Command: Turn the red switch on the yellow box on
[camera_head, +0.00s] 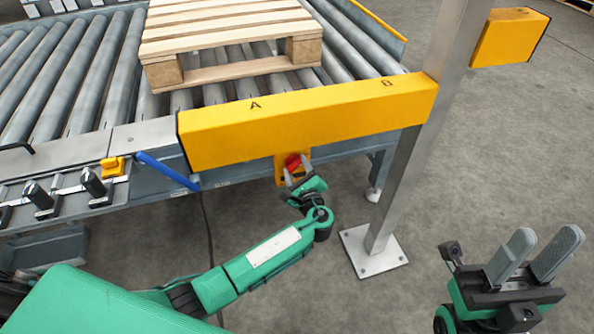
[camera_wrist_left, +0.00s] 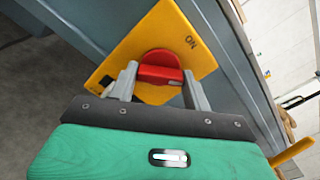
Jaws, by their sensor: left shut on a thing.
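The yellow box (camera_head: 279,165) hangs under the long yellow beam at the conveyor's front edge. Its red switch (camera_head: 293,162) faces my left gripper (camera_head: 298,178). In the left wrist view the yellow box (camera_wrist_left: 167,28) has "ON" printed to the upper right of the round red switch (camera_wrist_left: 158,58). The switch's bar lies roughly level across that picture, with a light mark near its right end. My left gripper (camera_wrist_left: 160,78) is shut on this bar, one finger at each end. My right gripper (camera_head: 535,255) is open and empty at the lower right, above the floor.
The yellow beam (camera_head: 310,118), marked A and B, runs above the box to a metal post (camera_head: 405,165). A wooden pallet (camera_head: 225,35) lies on the roller conveyor (camera_head: 60,80). A blue lever (camera_head: 167,171) is left of the box.

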